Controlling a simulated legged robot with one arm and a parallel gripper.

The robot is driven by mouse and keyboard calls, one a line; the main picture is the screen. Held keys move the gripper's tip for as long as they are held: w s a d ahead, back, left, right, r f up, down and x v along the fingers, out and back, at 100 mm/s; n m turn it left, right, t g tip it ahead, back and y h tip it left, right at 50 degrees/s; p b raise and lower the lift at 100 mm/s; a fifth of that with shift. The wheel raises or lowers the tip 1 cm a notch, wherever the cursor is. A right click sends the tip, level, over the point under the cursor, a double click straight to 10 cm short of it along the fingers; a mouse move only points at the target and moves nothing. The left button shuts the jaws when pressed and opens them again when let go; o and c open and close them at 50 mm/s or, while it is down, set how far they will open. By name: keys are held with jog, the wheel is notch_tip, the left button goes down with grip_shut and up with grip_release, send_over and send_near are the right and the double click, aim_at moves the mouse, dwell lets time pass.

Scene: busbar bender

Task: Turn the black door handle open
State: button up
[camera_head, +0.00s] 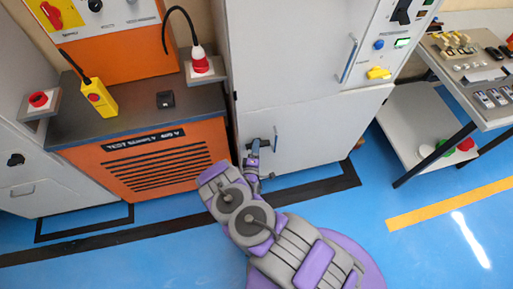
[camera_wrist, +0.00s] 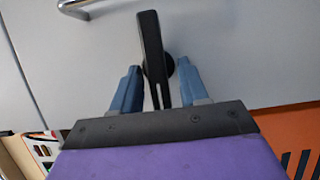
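The black door handle (camera_wrist: 151,45) is a slim black lever on a grey-white cabinet door (camera_wrist: 225,50). In the wrist view it stands nearly upright, leaning slightly, with its round black base partly behind it. My gripper (camera_wrist: 157,82) is open, with one blue finger on each side of the handle's lower part. A gap shows on the left; on the right I cannot tell whether the finger touches. In the head view my gripper (camera_head: 262,148) is at the lower door of the grey cabinet (camera_head: 315,120), and it mostly hides the black handle.
An orange test supply cabinet (camera_head: 150,160) stands close on the left. A table with parts (camera_head: 478,75) is on the right. The blue floor (camera_head: 385,190) in front is clear.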

jog(key=shift+d, duration=0.6)
jog(key=c, duration=0.6)
jog(key=shift+s, duration=0.1)
jog(key=shift+c, duration=0.2)
jog(key=shift+a, duration=0.1)
